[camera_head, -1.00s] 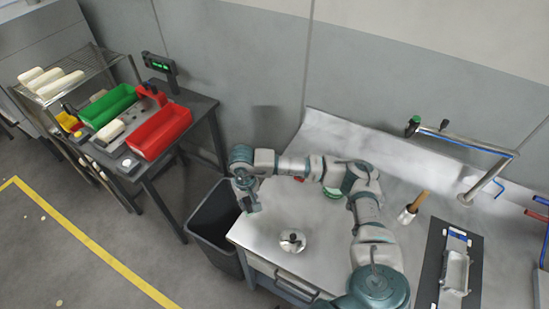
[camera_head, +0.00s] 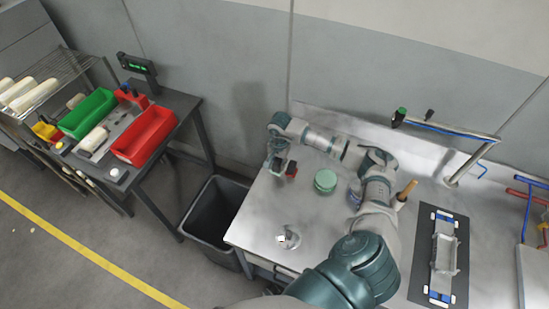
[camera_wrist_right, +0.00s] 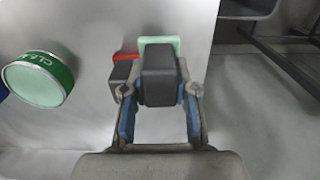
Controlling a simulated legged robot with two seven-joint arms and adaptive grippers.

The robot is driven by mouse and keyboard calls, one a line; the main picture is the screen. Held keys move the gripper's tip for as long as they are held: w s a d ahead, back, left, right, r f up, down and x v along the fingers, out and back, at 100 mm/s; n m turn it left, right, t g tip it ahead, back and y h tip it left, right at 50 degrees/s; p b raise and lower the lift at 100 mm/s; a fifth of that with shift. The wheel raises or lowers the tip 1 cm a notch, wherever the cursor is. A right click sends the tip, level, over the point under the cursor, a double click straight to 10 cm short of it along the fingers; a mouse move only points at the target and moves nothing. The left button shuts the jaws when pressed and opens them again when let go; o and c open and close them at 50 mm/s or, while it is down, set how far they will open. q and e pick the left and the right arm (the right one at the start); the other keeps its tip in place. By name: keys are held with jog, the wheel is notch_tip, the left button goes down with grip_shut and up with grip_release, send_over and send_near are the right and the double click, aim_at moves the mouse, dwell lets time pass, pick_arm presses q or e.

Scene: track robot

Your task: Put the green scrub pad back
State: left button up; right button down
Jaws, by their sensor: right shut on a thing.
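In the right wrist view, my right gripper (camera_wrist_right: 160,92) is shut on a dark grey block. The pale green scrub pad (camera_wrist_right: 160,41) shows just beyond that block and seems joined to it as its grip. A red and dark block (camera_wrist_right: 123,68) stands close to the left of the held piece; I cannot tell whether they touch. In the head view, my right gripper (camera_head: 276,165) is near the back left of the steel worktop, beside the red and dark block (camera_head: 291,170). The held pad is hard to make out there. My left gripper is not in view.
A green round tin (camera_head: 325,181) stands right of the gripper. A round pale item (camera_head: 287,238) lies near the worktop's front. A black bin (camera_head: 214,211) stands left of the worktop. A table with green (camera_head: 87,113) and red trays (camera_head: 143,136) is farther left.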

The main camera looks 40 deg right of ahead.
aim_at(276, 158)
jog(key=w+d, duration=0.2)
jog(key=w, duration=0.2)
jog(key=shift+d+f, duration=0.35)
jog(key=shift+d, duration=0.05)
jog(key=shift+w, duration=0.25)
jog(key=f, duration=0.1)
jog(key=a+f+p, duration=0.1)
jog(key=shift+s+a+f, duration=0.1)
jog(key=shift+f, duration=0.45)
jog(key=shift+d+f, duration=0.15)
jog(key=shift+d, duration=0.1)
jog(key=c, duration=1)
grip_release()
jog(key=shift+d, duration=0.15)
jog(key=shift+c, duration=0.2)
jog(key=shift+o, duration=0.7)
jog(key=shift+d+f, duration=0.1)
jog(key=shift+d, duration=0.05)
jog(key=shift+a+r, duration=0.3)
pick_arm(q)
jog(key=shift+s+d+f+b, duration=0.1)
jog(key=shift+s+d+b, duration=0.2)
jog(key=shift+b, duration=0.45)
pick_arm(e)
notch_tip(276, 158, up, 12)
jog(key=shift+d+f, duration=0.15)
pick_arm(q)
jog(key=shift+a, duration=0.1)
